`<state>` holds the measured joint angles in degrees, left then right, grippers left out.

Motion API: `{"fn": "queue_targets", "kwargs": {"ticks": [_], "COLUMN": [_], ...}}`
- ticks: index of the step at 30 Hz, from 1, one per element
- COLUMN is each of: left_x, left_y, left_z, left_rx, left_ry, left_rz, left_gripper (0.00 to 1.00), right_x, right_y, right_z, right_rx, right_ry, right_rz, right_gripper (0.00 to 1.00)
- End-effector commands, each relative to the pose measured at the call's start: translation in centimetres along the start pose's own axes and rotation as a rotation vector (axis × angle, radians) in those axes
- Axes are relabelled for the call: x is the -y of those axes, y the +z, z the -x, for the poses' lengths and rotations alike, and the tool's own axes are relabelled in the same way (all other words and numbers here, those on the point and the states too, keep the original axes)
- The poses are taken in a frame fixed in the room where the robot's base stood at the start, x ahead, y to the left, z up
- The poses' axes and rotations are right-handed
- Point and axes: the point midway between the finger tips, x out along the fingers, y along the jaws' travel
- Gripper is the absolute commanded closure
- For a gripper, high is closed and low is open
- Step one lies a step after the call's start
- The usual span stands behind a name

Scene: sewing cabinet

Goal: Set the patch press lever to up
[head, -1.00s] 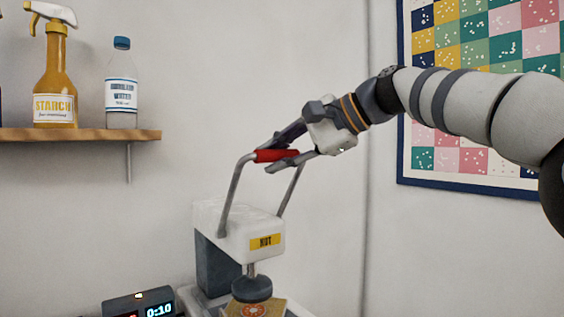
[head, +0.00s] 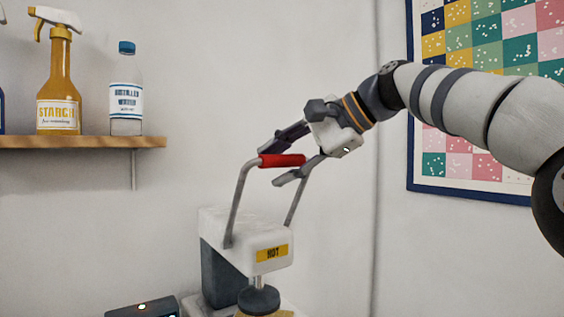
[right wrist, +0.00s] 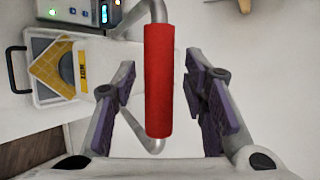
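The patch press (head: 245,240) stands low in the head view, a white head with a yellow HOT label on a dark column. Its lever (head: 236,205) has two grey bars rising from the head to a red grip bar (head: 283,160), so it stands raised. The red grip also shows in the right wrist view (right wrist: 158,85). My right gripper (head: 285,160) is open around the red grip, with a finger on each side and gaps visible to both fingers in the wrist view (right wrist: 160,90). My left gripper is not in view.
A control box (head: 142,306) with small lights sits left of the press. A yellow patch (right wrist: 52,68) lies on the press base. A shelf (head: 85,142) with a starch bottle (head: 58,90) and a water bottle (head: 126,92) is at left. A quilt (head: 485,100) hangs at right.

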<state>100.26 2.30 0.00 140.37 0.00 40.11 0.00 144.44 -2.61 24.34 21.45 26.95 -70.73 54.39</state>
Motion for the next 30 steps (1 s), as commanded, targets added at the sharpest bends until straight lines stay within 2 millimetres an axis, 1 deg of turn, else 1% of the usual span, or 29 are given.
{"fn": "queue_targets", "kwargs": {"ticks": [4,5,7,8,12,15,18,21,23,30], "left_x": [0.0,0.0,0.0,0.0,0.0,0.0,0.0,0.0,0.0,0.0], "left_y": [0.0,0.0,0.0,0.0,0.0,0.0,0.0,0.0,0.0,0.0], "left_z": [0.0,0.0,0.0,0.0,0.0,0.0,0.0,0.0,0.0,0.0], "left_rx": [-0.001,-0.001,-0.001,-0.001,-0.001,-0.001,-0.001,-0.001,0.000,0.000], "left_ry": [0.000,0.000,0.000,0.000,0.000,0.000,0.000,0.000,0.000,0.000], "left_rz": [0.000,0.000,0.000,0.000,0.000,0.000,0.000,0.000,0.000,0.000], "left_gripper": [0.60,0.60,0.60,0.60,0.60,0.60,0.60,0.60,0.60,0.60], "right_x": [0.1,0.1,0.2,0.1,0.2,0.1,0.1,0.0,0.0,0.0], "right_y": [0.0,0.0,0.0,0.0,0.0,0.0,0.0,0.0,0.0,0.0], "right_z": [0.2,0.4,1.6,2.2,6.1,8.7,10.5,11.6,11.9,12.0], "right_rx": [0.000,-0.001,-0.002,-0.002,-0.002,-0.001,-0.001,0.000,0.000,0.000], "right_ry": [-0.001,-0.002,-0.003,-0.003,-0.006,-0.004,-0.002,-0.001,0.000,0.000], "right_rz": [0.000,0.000,0.000,0.000,0.000,0.000,0.000,0.000,0.000,0.000], "right_gripper": [0.60,0.60,0.60,0.60,0.60,0.60,0.60,0.60,0.60,0.60]}}
